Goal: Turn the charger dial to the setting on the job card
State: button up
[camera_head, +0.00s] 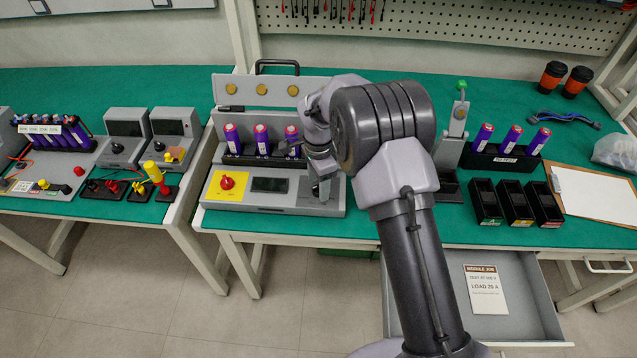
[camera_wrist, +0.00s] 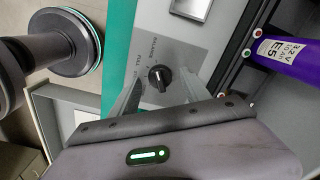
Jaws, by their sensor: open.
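The charger (camera_head: 275,196) is a grey console on the green table, with purple cells standing in its rack. Its black dial (camera_wrist: 159,78) sits on a grey labelled plate in the wrist view; my gripper hides it in the head view. The dial's white mark and small lettering are hard to read. My gripper (camera_wrist: 163,70) is open, with one finger on either side of the dial; I cannot tell whether they touch it. It also shows over the charger's right end in the head view (camera_head: 323,188).
A red knob on a yellow panel (camera_head: 227,183) and a dark display (camera_head: 270,185) are left of my gripper. A purple cell (camera_wrist: 290,62) is close at right in the wrist view. A grey stand (camera_head: 453,140), black bins (camera_head: 516,203) and a clipboard (camera_head: 595,196) stand right.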

notch_tip(320, 180, up, 17)
jog(key=p, duration=0.6)
jog(key=shift+r, duration=0.15)
